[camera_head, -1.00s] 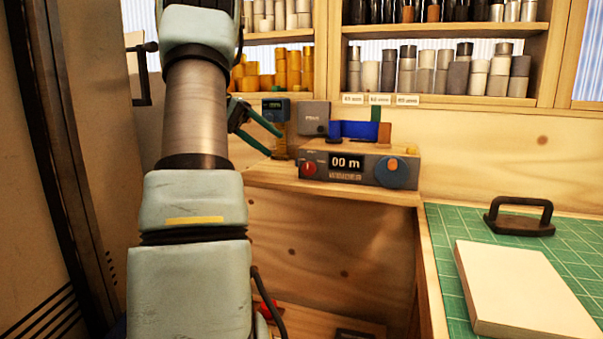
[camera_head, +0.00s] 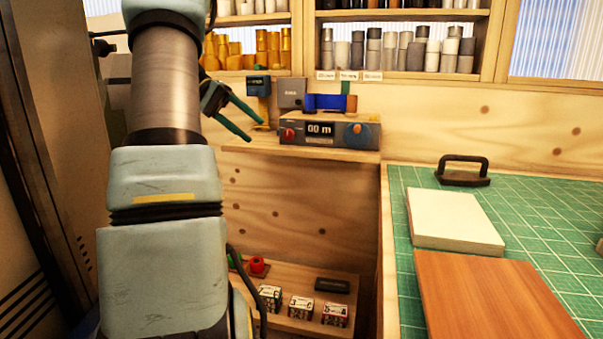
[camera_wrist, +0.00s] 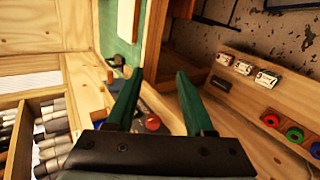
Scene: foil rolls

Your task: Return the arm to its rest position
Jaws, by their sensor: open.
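My gripper (camera_head: 240,119) has two long green fingers and shows left of the counter machine in the head view. In the wrist view my gripper (camera_wrist: 157,98) has its fingers spread apart with nothing between them. My arm stands upright along the left of the head view and hides part of the shelves and wall behind it. The counter machine (camera_head: 330,142) with a "00 m" display sits on a wooden ledge (camera_head: 240,147), with a blue piece (camera_head: 325,102) above it.
Wooden shelves hold yellow rolls (camera_head: 268,50) and grey rolls (camera_head: 390,50). A green cutting mat (camera_head: 400,215) at right carries a white block (camera_head: 450,220), a wooden board (camera_head: 490,300) and a black-handled tool (camera_head: 463,172). Small boxes (camera_head: 301,307) stand on a low shelf.

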